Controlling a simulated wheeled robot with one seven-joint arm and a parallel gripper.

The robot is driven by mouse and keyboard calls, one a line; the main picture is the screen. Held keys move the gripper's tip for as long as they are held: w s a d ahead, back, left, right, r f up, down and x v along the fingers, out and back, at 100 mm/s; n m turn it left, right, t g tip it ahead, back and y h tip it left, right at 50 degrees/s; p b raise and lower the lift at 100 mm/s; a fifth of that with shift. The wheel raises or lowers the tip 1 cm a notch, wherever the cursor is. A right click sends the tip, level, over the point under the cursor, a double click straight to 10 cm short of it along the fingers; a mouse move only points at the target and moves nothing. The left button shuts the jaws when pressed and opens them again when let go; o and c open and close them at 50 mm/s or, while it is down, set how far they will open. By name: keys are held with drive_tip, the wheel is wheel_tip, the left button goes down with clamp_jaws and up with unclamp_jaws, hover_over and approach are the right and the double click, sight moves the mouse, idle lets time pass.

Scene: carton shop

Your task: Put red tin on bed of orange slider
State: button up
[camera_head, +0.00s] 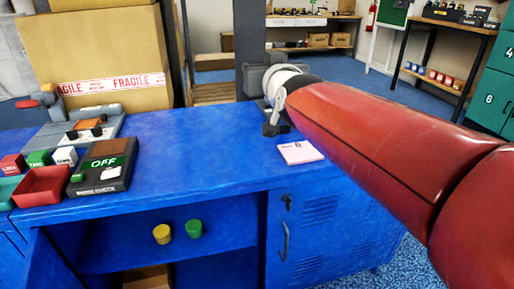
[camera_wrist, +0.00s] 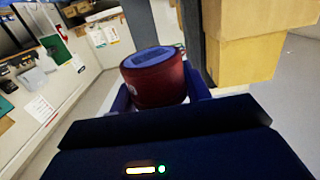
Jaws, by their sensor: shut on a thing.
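My gripper (camera_wrist: 158,92) is shut on a red tin (camera_wrist: 153,88), a round dark-red can with a dark bluish top, seen between the two fingers in the wrist view. In the head view my arm reaches over the right part of the blue bench, and its end is partly hidden, so the tin cannot be made out there. A grey device with an orange-brown strip and black knobs (camera_head: 88,129) stands at the bench's left; I cannot tell if it is the orange slider. My gripper is well to the right of it.
The blue bench (camera_head: 205,150) is clear in the middle. A pink pad (camera_head: 299,152) lies at right. Yellow (camera_head: 162,234) and green (camera_head: 194,228) tins sit on the shelf below.

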sight(262, 163)
wheel_tip(262, 163, down, 20)
drive_tip(key=shift+w+r+b, duration=0.1)
drive_tip(key=shift+w+b, duration=0.05)
drive_tip(key=shift+b, duration=0.9)
drive_tip(key=o, duration=0.6)
drive_tip(key=shift+f, duration=0.2)
drive_tip(key=shift+c, duration=0.2)
drive_tip(key=o, duration=0.5)
drive_tip(key=shift+c, duration=0.2)
